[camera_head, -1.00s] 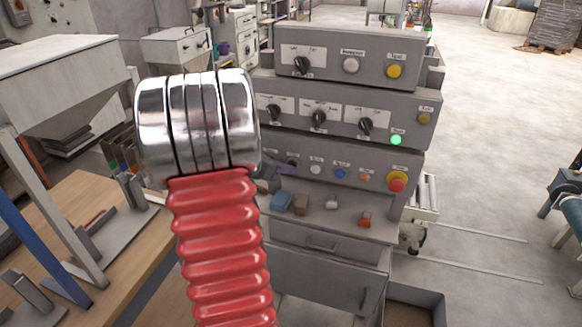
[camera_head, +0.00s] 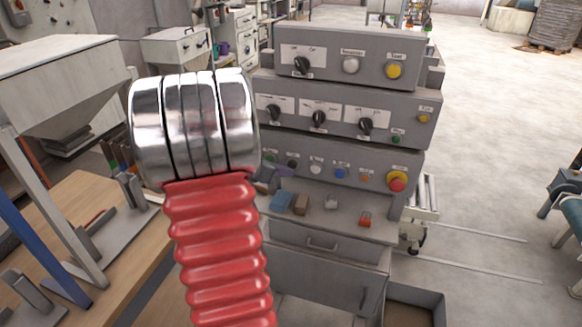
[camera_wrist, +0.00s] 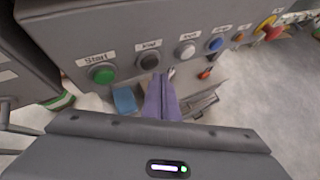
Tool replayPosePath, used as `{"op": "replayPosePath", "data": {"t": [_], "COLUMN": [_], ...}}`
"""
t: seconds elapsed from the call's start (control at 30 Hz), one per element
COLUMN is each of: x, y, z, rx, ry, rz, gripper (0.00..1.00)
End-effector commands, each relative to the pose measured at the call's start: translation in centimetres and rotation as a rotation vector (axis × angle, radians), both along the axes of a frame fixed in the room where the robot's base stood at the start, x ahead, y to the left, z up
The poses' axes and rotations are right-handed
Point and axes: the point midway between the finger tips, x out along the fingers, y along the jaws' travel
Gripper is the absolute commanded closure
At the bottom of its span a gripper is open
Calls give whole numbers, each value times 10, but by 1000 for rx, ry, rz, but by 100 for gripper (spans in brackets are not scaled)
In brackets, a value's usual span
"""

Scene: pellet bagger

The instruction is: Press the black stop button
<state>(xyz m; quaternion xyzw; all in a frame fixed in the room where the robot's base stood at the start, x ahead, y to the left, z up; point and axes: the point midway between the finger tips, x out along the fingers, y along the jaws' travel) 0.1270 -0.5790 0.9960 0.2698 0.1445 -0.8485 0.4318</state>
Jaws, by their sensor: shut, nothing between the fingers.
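The black stop button (camera_wrist: 150,61) is on the grey front panel in the wrist view, under a small label that is hard to read. It also shows in the head view (camera_head: 291,163), just right of my metal and red arm. My gripper (camera_wrist: 162,77) is shut and empty. Its purple fingertips appear just below and slightly right of the black button in the wrist view. I cannot tell whether they touch it; in the head view they sit apart from it, mostly hidden behind the arm.
A green start button (camera_wrist: 103,74) is left of the black one, with a white button (camera_wrist: 187,49) and a blue button (camera_wrist: 215,43) to the right. A red emergency button (camera_head: 397,182) sits at the panel's right. A ledge (camera_head: 345,218) with small blocks juts out below.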

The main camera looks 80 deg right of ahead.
Motion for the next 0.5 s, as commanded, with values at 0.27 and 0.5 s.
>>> {"op": "replayPosePath", "data": {"t": [0.27,0.5], "x": [2,3], "y": [8,25], "z": [0,0], "rx": [0,0], "ry": [0,1], "rz": [1,1], "gripper": [100,100]}}
